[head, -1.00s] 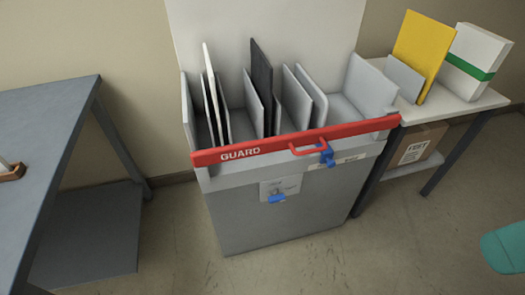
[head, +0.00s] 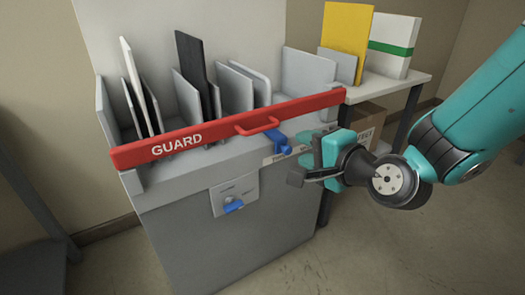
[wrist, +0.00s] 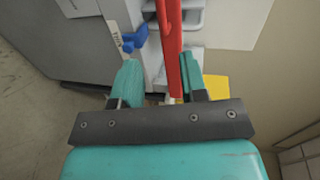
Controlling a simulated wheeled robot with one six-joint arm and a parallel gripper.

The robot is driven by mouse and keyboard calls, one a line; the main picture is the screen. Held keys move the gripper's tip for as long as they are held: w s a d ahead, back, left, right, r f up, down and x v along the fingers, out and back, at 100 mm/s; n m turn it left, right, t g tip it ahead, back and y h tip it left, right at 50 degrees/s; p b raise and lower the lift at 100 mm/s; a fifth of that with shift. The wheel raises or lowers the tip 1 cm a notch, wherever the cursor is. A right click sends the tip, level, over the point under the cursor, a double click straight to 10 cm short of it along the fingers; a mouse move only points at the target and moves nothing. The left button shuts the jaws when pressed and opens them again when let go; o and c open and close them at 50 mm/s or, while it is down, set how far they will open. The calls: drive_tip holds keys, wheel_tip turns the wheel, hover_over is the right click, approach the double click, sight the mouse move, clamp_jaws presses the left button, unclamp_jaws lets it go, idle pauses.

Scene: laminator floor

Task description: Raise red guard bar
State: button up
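The red guard bar (head: 220,130), marked GUARD, lies across the top front of a grey slotted bin (head: 200,240). Its red handle (head: 257,125) stands out from the front. A blue latch (head: 281,143) sits just below the bar, right of the handle. My gripper (head: 314,160) is in front of the bin's right end, right of the latch. In the wrist view its fingers (wrist: 160,78) are apart with nothing gripped. There the bar (wrist: 172,45) runs up the picture between the fingers, beyond them, and the latch (wrist: 134,40) lies to the left.
Grey and black panels (head: 191,70) stand in the bin. A side table (head: 400,82) at the right holds a yellow panel (head: 346,35) and a white box with a green stripe (head: 392,48). A blue tab (head: 233,206) is on the bin front. A dark table is at the left.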

sight(264, 130)
drive_tip(key=shift+m+t, duration=0.4)
drive_tip(key=x, duration=0.6)
drive_tip(key=p+x, duration=0.1)
drive_tip(key=x, duration=1)
drive_tip(key=shift+w+d+f+p, duration=0.1)
drive_tip(key=shift+w+f+p, duration=0.3)
drive_tip(key=shift+w+f, duration=0.1)
drive_tip(key=shift+c, duration=0.3)
clamp_jaws()
